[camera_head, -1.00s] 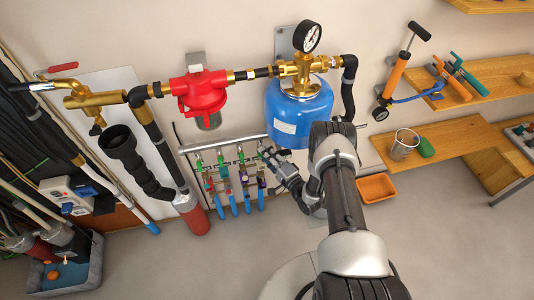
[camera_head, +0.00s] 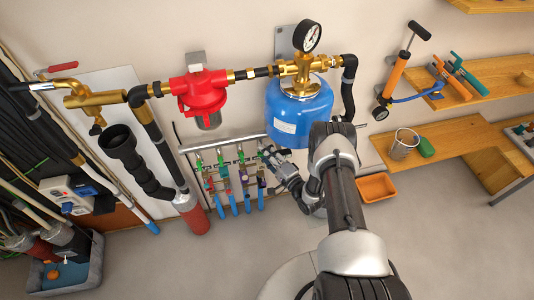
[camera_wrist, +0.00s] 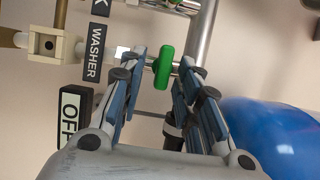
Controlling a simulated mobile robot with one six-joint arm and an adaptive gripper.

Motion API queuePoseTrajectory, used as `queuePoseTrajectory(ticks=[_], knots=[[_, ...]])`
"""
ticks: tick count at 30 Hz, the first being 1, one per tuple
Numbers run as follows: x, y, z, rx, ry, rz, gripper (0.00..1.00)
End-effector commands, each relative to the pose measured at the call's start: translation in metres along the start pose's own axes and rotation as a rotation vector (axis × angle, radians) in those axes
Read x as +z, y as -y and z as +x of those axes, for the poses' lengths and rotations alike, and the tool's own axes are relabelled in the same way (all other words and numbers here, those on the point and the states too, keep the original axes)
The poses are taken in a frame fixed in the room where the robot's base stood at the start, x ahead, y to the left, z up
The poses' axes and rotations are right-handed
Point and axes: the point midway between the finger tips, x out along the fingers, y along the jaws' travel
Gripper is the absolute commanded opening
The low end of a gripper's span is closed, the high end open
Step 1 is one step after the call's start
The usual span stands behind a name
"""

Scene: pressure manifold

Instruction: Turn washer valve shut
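The washer valve has a green handle (camera_wrist: 163,67), which shows in the wrist view beside a black label (camera_wrist: 94,52) reading WASHER. A second label (camera_wrist: 72,115) reads OFF and sits below it. My gripper (camera_wrist: 164,62) is open, with one finger on each side of the green handle and a small gap visible on both sides. In the head view my gripper (camera_head: 268,155) is at the right end of the manifold rack (camera_head: 232,139), and it hides the valve there.
A blue tank (camera_head: 299,112) with a gauge stands right behind my gripper; its side also fills the wrist view's right edge (camera_wrist: 270,140). An orange bin (camera_head: 376,188) is on the right.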

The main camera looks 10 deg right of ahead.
Motion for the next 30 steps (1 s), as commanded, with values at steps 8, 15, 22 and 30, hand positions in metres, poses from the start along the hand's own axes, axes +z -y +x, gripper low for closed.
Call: queuePoseTrajectory(ticks=[8, 15, 22, 30], knots=[[-0.002, -0.001, -0.034, 0.003, -0.005, 0.004, 0.31], [-0.002, -0.001, -0.086, 0.002, -0.006, 0.004, 0.31], [-0.001, -0.001, -0.115, 0.001, -0.003, 0.002, 0.31], [0.000, 0.000, -0.120, 0.000, 0.000, 0.000, 0.31]])
